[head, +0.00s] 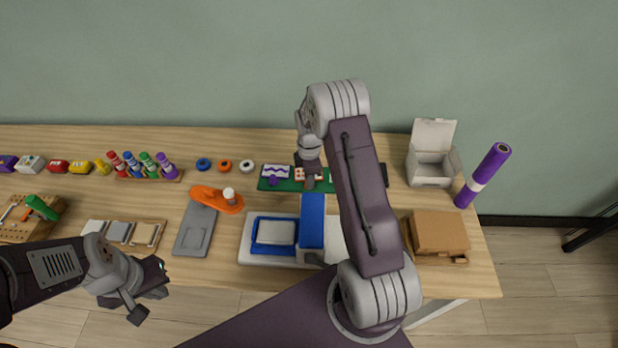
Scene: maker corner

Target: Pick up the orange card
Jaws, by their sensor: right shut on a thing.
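The orange card (299,174), white with orange-red marks, is at the green mat (285,185) towards the back of the table. My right gripper (309,182) reaches down over it and is shut on it; the fingers cover part of the card. Whether the card is clear of the mat cannot be told. A white card with a purple wave (275,170) lies just left of it on the mat. My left gripper (148,293) is open and empty in front of the table's front edge, at lower left.
A blue and white machine (255,253) stands in front of the mat. Orange, blue and white rings (225,165) lie left of it. Right of my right arm are an open white box (430,172), a cardboard box (440,232) and a purple roll (483,174).

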